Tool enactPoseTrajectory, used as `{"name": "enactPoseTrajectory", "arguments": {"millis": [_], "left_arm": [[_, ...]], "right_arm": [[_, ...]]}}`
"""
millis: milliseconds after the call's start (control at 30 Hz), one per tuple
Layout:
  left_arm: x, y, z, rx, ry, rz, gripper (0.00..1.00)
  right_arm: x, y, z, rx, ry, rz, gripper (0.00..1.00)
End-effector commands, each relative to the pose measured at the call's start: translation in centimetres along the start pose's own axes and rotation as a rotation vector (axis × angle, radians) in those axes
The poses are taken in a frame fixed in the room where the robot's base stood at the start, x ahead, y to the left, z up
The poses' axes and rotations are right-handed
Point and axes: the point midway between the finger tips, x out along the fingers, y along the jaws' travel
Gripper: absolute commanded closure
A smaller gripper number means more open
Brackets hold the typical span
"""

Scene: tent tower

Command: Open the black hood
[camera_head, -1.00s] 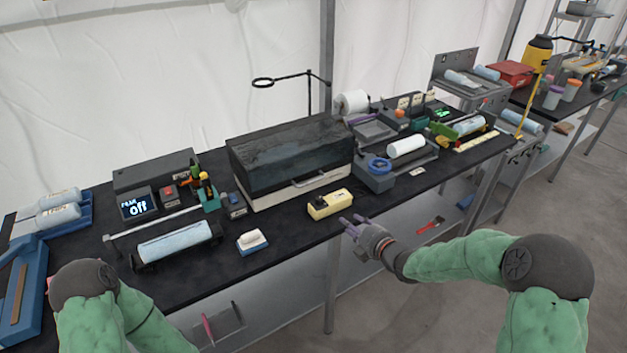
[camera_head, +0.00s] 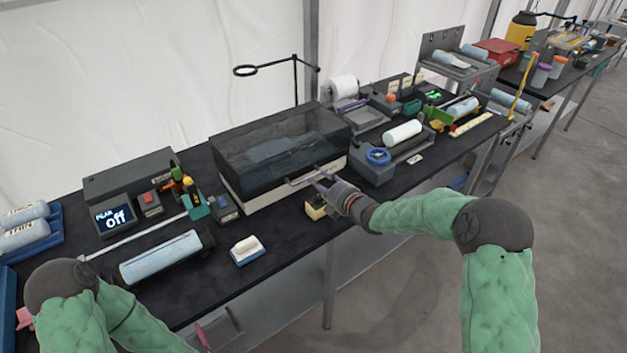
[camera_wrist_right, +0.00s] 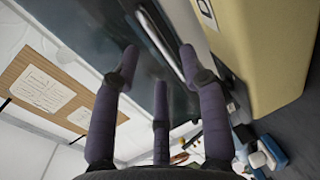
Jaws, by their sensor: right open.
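The black hood (camera_head: 270,150) is a dark, glossy box lid on a cream base (camera_head: 238,203) in the middle of the workbench. It looks closed. A metal bar handle (camera_head: 308,172) runs along its front. My right gripper (camera_head: 318,183) is at the right end of this handle, with its fingers pointing at the hood. In the right wrist view the spread purple fingers (camera_wrist_right: 158,80) are open and empty, and the handle (camera_wrist_right: 160,42) lies just beyond the fingertips. I cannot tell whether they touch. My left gripper is out of view; only my left arm shows.
A yellow box (camera_head: 317,208) sits below my right gripper, partly hidden by it. A blue tape roll on a grey device (camera_head: 374,168) stands right of the hood. A magnifier arm (camera_head: 270,67) rises behind it. A white block on a blue base (camera_head: 247,250) lies in front.

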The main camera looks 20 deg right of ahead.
Motion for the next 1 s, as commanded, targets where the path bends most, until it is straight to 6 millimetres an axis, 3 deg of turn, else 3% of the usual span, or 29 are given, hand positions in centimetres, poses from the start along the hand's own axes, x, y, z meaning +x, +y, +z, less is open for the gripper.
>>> {"name": "enactPoseTrajectory", "arguments": {"millis": [100, 300, 667, 833, 1000], "left_arm": [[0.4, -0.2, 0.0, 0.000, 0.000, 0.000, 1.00], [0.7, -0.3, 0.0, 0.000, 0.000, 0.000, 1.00], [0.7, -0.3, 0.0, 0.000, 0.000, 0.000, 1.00], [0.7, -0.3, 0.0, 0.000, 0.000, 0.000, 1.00], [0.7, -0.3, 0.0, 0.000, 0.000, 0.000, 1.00]], "right_arm": [[1.9, -0.1, -0.1, -0.001, 0.002, 0.002, 0.56], [3.6, -0.1, -0.1, 0.001, 0.001, 0.000, 0.56], [4.0, 0.1, 0.0, 0.001, 0.000, 0.001, 0.56], [4.0, 0.1, 0.0, 0.001, 0.000, 0.000, 0.99], [4.0, 0.0, 0.0, 0.001, 0.000, 0.000, 1.00]]}}
